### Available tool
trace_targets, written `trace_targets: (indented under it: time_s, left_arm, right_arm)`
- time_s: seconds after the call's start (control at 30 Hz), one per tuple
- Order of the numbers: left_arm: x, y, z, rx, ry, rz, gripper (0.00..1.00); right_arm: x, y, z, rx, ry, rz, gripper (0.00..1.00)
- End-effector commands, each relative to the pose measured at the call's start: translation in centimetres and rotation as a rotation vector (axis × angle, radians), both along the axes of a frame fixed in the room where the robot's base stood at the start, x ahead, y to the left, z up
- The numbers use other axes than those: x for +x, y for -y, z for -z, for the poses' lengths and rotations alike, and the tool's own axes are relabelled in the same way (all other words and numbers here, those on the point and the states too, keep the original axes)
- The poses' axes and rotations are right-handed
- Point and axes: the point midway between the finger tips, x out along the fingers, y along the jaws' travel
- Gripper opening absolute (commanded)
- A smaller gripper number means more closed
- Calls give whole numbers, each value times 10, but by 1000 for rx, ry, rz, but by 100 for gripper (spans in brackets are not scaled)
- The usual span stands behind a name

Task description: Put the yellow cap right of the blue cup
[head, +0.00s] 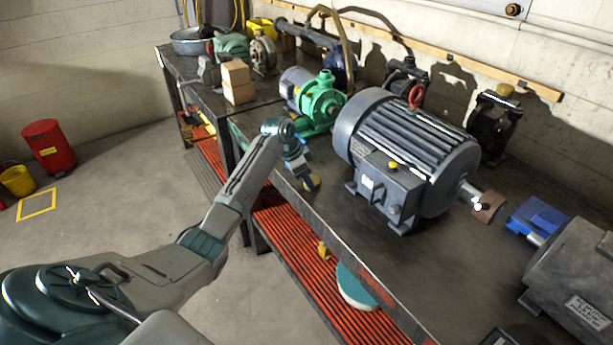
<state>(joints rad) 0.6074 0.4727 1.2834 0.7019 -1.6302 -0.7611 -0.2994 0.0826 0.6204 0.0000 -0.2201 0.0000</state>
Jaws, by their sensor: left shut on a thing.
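My left gripper (304,176) reaches in from the left over the front edge of the workbench. I cannot make out a blue cup; a blue block-like object (540,216) lies at the right beside a grey motor. My right gripper is not in view.
A green pump (320,98) and cardboard boxes (237,80) stand farther back on the benches. A black unit with a yellowish top (494,122) stands behind the large motor. Bare bench top (345,215) lies in front of it. Red slatted shelves (290,235) are below.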

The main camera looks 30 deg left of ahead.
Motion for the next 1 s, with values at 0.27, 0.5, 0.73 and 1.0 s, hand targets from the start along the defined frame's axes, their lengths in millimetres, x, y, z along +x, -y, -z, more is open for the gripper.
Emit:
trace_targets:
  time_s: [0.27,0.5,0.73,1.0]
  left_arm:
    - [0,0,2,0,0,0,68]
    - [0,0,0,0,0,0,68]
    - [-8,-8,-24,3,3,-1,68]
    - [-26,-22,-77,3,3,-1,68]
  right_arm:
    - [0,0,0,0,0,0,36]
    - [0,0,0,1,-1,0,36]
    - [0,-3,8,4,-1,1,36]
    - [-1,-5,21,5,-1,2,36]
